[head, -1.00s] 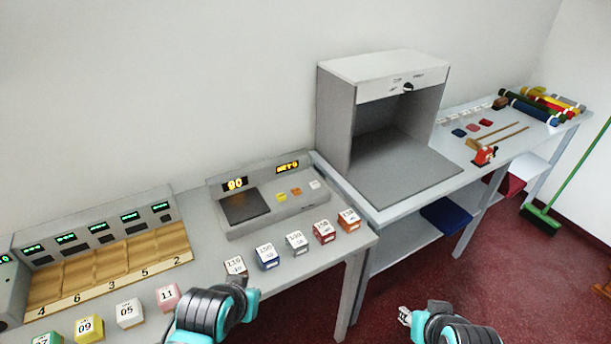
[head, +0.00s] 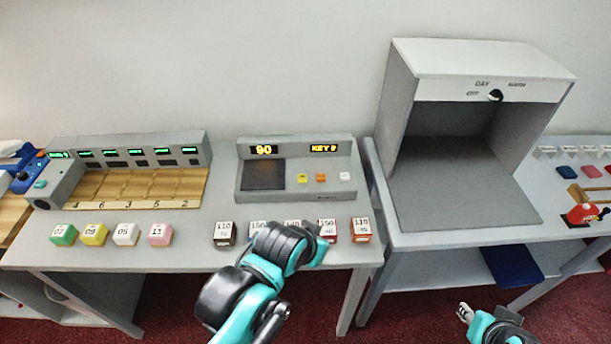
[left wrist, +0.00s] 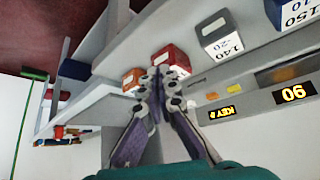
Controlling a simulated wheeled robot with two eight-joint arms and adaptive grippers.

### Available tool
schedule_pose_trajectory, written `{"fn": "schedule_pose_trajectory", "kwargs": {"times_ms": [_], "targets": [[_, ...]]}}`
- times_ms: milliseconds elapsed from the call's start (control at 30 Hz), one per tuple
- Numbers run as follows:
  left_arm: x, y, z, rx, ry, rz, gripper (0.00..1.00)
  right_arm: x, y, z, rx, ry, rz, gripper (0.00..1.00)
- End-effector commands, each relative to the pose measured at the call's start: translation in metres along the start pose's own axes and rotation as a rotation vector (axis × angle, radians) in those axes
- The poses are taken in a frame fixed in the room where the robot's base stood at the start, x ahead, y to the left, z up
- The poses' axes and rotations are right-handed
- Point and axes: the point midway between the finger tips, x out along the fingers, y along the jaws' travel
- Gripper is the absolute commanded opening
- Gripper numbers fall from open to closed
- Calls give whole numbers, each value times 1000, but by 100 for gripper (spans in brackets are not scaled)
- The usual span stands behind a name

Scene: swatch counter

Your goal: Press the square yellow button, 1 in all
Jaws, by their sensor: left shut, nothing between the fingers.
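The yellow button (head: 302,178) sits on the sloped grey console (head: 290,204), right of its dark pad. An orange button (head: 321,177) and a white button (head: 344,176) are beside it. The yellow button also shows in the left wrist view (left wrist: 233,88). My left gripper (left wrist: 157,72) is shut and empty, in front of the red and orange boxes in that view and apart from the buttons. In the head view its fingers are hidden behind my left arm. My right gripper (head: 465,312) is low at the right, away from the console; its jaw state is unclear.
Several numbered boxes, including a dark one (head: 224,233) and an orange one (head: 361,230), line the counter before the console. A large grey booth (head: 468,205) stands to the right. Coloured cubes (head: 125,234) and a sorting tray (head: 135,188) are at the left.

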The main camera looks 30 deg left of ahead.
Motion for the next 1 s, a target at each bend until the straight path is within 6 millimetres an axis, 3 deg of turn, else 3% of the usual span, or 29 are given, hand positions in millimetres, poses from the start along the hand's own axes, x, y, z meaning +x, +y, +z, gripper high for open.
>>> {"fn": "schedule_pose_trajectory", "kwargs": {"times_ms": [167, 267, 367, 500, 700, 833, 1000], "targets": [[-3, -2, -11, -23, -4, 7, 0, -7, 0, -5, 0, 0, 0, 40], [-8, -9, -36, -77, -12, 23, 0, -21, 0, -15, 0, 0, 0, 40], [-11, -23, -74, -161, -18, 54, 0, -41, 0, -30, 0, 0, 0, 40], [-6, -55, -129, -298, -9, 112, 0, -72, 0, -52, 0, 0, 0, 40], [11, -111, -182, -457, 36, 190, 0, -106, 0, -76, 0, 0, 0, 40], [20, -140, -198, -521, 69, 225, 0, -118, 0, -85, 0, 0, 0, 40], [27, -156, -203, -555, 90, 247, 0, -124, 0, -89, 0, 0, 0, 40]]}}
